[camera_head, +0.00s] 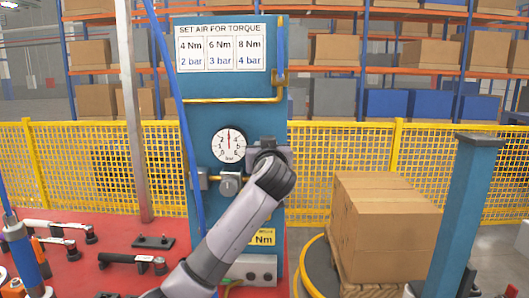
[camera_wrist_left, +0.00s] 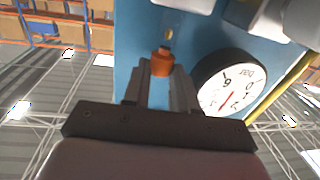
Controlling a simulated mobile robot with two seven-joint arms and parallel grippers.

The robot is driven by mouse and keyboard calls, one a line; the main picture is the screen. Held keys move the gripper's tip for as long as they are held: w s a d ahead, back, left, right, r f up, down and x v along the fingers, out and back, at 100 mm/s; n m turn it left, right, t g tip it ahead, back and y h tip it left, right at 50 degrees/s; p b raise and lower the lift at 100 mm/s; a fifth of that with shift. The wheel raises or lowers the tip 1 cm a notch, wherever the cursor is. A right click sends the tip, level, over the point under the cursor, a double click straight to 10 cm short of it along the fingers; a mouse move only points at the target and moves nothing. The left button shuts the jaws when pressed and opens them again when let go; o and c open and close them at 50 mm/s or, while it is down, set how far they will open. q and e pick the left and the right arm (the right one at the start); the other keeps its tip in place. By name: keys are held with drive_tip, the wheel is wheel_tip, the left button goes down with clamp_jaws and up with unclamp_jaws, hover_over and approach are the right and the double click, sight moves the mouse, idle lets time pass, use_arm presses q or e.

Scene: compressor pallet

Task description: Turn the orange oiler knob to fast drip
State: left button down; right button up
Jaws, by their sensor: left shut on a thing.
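The orange oiler knob (camera_wrist_left: 162,58) shows in the left wrist view, on the blue panel beside the gauge (camera_wrist_left: 228,86). My left gripper (camera_wrist_left: 158,72) is shut on the knob, with its two grey fingers on either side of it. In the head view my left arm reaches up to the blue panel (camera_head: 205,110), and its wrist hides the knob and fingertips. The round gauge (camera_head: 229,145) is just left of the wrist, its red needle pointing about straight up. My right gripper is in neither view.
A torque sign (camera_head: 220,47) tops the panel, and a grey regulator knob (camera_head: 229,184) sits below the gauge. A blue hose (camera_head: 183,115) hangs in front. Tools lie on the red bench (camera_head: 130,235) at left. Cartons (camera_head: 385,225) and a blue post (camera_head: 452,210) stand at right.

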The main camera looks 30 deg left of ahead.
use_arm(q)
drive_tip(key=n+g+y, duration=0.1)
drive_tip(key=g, duration=0.1)
drive_tip(key=n+g+y+b, duration=0.1)
drive_tip(key=n+g+y, duration=0.1)
drive_tip(key=w+d+n+g+y+b, duration=0.1)
drive_tip(key=g+y, duration=0.1)
drive_tip(key=shift+n, duration=0.4)
drive_tip(key=shift+w+n+g+y, duration=0.1)
drive_tip(key=shift+n+g+y, duration=0.4)
drive_tip(key=shift+n+g, duration=0.55)
drive_tip(key=shift+g, duration=0.45)
drive_tip(key=shift+w+n+g+y+p, duration=0.1)
drive_tip(key=shift+n+g+y+p, duration=0.35)
drive_tip(key=shift+g, duration=0.45)
drive_tip(key=c, duration=1.2)
unclamp_jaws()
drive_tip(key=shift+o, duration=0.2)
